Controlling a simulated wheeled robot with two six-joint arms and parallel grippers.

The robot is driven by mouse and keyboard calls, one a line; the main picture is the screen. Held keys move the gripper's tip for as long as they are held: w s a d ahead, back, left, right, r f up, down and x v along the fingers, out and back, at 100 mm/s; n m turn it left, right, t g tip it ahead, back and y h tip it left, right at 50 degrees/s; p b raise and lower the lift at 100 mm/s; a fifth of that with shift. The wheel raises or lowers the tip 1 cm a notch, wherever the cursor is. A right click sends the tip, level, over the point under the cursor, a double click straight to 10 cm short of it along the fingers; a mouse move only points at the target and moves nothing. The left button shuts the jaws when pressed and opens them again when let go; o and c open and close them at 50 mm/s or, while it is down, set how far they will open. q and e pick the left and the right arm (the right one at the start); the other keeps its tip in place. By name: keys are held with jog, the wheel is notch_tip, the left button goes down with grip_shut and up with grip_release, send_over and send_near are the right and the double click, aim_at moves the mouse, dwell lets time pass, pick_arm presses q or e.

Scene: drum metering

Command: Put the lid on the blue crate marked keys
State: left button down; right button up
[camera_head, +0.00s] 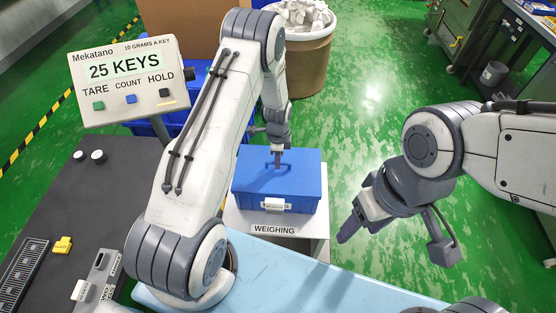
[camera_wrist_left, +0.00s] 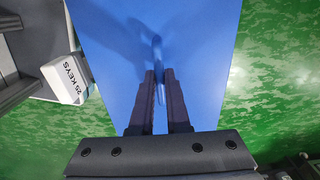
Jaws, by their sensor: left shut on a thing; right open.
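The blue crate (camera_head: 245,198) stands on the weighing platform, with a small white label on its front too small to read. The blue lid (camera_head: 300,168) lies over the crate's top and looks level, with no clear gap visible along its front edge. My left gripper (camera_head: 278,165) is above the lid, shut on the lid's upright handle. In the left wrist view the lid (camera_wrist_left: 205,60) fills the middle, and the handle (camera_wrist_left: 157,50) is between the two dark fingers. My right gripper (camera_head: 350,228) is open and empty, to the right of the crate. The crate's inside is hidden.
The weighing platform (camera_head: 318,226) is marked WEIGHING. A display (camera_head: 125,75) reads 25 KEYS. A brown drum (camera_head: 312,62) of pale pieces stands behind. A dark bench (camera_head: 60,200) with small items is at left, and a light blue surface (camera_head: 330,290) is in front. Green floor is free at right.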

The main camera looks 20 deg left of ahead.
dwell(0.3)
pick_arm(q)
jog(key=shift+c, duration=1.7)
grip_release()
jog(key=shift+r, duration=0.1)
jog(key=shift+r+p, duration=2.75)
jog(key=shift+r, duration=0.65)
